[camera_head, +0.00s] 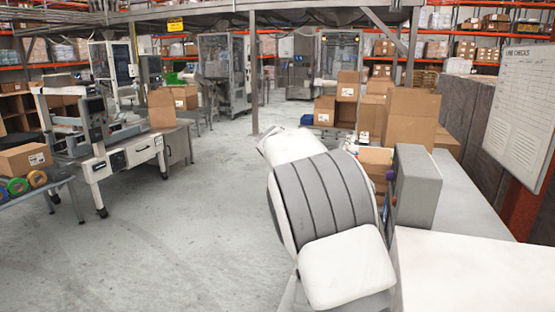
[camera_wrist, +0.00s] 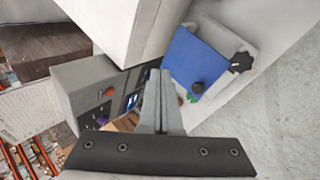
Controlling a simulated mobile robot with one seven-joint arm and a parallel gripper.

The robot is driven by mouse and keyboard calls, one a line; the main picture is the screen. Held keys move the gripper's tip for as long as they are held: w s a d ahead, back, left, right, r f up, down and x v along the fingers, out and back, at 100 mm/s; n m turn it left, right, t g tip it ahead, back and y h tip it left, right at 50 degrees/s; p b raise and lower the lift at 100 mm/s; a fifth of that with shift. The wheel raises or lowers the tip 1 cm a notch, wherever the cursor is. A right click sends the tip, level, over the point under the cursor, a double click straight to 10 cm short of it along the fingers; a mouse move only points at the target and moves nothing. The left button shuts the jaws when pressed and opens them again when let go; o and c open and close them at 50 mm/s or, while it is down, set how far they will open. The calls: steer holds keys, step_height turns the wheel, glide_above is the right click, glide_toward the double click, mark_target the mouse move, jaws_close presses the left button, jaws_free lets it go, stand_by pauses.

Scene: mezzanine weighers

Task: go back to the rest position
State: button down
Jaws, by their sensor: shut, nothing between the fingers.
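My gripper (camera_wrist: 160,78) shows in the wrist view, its two grey fingers together with nothing between them. Behind the fingertips is a grey control box (camera_wrist: 95,95) with an orange button and a small screen. To the right of the fingers is a blue panel or tray (camera_wrist: 195,62) with a dark round object on it. I cannot tell whether the fingers touch anything. In the head view my white and grey arm covers the middle right, and the gripper itself is hidden.
In the head view a grey box (camera_head: 416,185) stands close beside my arm, by a white surface (camera_head: 470,270). Open cardboard boxes (camera_head: 410,118) stand behind. A machine table (camera_head: 125,155) and a low bench (camera_head: 30,195) stand at left. The floor (camera_head: 190,230) between is clear.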

steer(key=s+d+r+t+y, duration=0.1)
steer(key=s+d+r+y, duration=0.15)
steer(key=s, duration=0.65)
steer(key=s+d+r+t+y, duration=0.1)
steer(key=s+r+y, duration=0.2)
steer(key=s, duration=0.6)
steer(key=s+a+f+t+y, duration=0.1)
steer(key=s+f, duration=0.1)
steer(key=s, duration=0.5)
steer(key=s+a+f+t+y, duration=0.1)
steer(key=s+t, duration=0.1)
steer(key=s, duration=0.6)
steer(key=shift+s+a+f, duration=0.3)
steer(key=shift+a+f, duration=0.05)
steer(key=shift+f, duration=0.05)
